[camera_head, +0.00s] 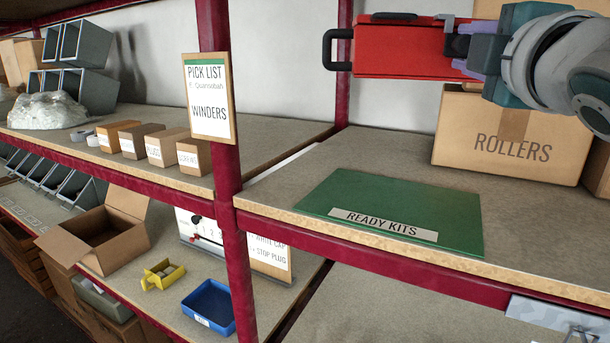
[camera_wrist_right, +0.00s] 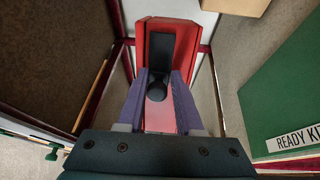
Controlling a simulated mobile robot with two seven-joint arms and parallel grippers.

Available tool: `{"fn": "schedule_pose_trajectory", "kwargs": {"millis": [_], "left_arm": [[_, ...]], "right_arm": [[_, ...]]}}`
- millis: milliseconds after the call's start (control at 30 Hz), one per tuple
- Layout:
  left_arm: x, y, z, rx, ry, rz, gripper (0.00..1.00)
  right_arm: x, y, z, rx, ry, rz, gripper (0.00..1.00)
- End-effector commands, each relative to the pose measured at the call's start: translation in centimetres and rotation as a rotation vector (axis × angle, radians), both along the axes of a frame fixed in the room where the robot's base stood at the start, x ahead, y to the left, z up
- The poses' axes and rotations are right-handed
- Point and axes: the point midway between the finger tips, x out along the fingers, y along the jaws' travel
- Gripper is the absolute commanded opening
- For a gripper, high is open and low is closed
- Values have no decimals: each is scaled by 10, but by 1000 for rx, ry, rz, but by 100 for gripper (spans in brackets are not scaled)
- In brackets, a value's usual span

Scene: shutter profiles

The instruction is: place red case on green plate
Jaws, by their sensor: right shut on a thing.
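The red case (camera_head: 402,50) is held in the air above the shelf, with a black handle at its left end. My right gripper (camera_head: 465,50) is shut on the case's right part. In the right wrist view the red case (camera_wrist_right: 188,40) sits between the purple fingers of my right gripper (camera_wrist_right: 157,105). The green plate (camera_head: 400,205), labelled READY KITS, lies flat on the shelf below the case, apart from it. It also shows at the right of the right wrist view (camera_wrist_right: 285,95). My left gripper is not in view.
A ROLLERS carton (camera_head: 510,135) stands behind the plate at the right. A red upright (camera_head: 222,150) with a PICK LIST sign (camera_head: 208,98) stands left of the plate. Small boxes (camera_head: 165,147) line the left shelf. Bare shelf (camera_head: 390,150) shows behind the plate.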

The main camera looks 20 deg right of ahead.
Motion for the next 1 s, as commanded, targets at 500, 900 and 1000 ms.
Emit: {"fn": "schedule_pose_trajectory", "kwargs": {"millis": [500,900,1000], "left_arm": [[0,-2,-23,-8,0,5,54],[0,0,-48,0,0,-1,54],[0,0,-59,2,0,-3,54]], "right_arm": [[1,2,-118,2,3,-8,0],[2,2,-169,1,-2,-6,0],[2,2,-188,0,-2,-7,0]]}}
